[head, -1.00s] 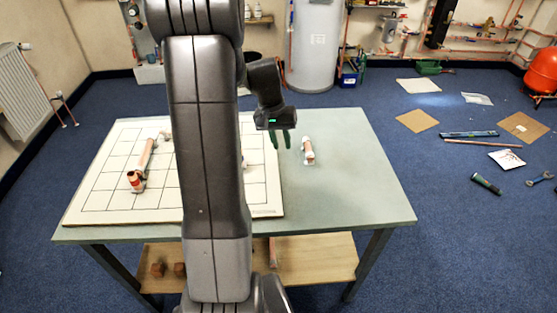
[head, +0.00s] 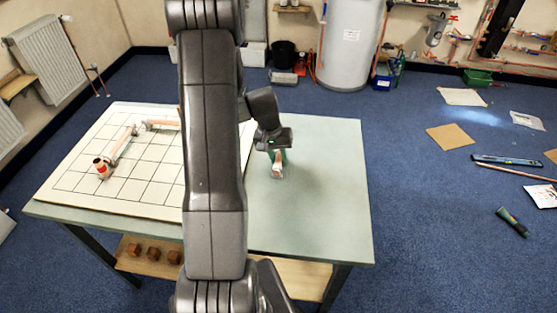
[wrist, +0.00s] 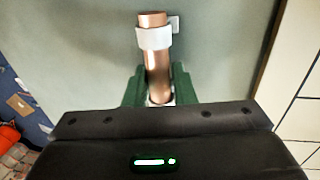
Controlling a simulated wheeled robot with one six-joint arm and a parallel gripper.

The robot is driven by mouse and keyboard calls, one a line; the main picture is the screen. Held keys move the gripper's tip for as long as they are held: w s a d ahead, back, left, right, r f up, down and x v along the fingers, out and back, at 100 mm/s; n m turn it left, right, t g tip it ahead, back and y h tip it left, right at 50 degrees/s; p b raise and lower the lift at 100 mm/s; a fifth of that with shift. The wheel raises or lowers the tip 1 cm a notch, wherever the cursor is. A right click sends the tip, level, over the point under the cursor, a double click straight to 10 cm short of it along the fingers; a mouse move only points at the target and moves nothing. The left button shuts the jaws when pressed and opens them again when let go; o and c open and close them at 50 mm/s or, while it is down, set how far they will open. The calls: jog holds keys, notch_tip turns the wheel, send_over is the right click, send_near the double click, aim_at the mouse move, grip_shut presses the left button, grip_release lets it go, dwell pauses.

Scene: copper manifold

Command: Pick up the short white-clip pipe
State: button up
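The short copper pipe with a white clip is in the head view (head: 278,171), at my gripper over the bare right part of the table. In the wrist view the pipe (wrist: 158,75) points away from me, with a white clip (wrist: 154,38) near its far end and a bit of white at its near end. My gripper (wrist: 160,82) has its green fingers on both sides of the pipe, very close to it. I cannot tell whether they press on it, or whether the pipe still rests on the table. In the head view my gripper (head: 277,157) partly covers the pipe.
A white gridded board (head: 75,180) lies on the left of the green-grey table (head: 325,215), holding a joined copper pipe assembly (head: 120,148). My arm hides part of the board. The table right of my gripper is clear. Wooden blocks (head: 153,254) sit on the lower shelf.

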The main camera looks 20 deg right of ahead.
jog(key=shift+s+d+f, duration=0.1)
jog(key=shift+f, duration=0.3)
grip_shut()
jog(key=shift+r, duration=0.15)
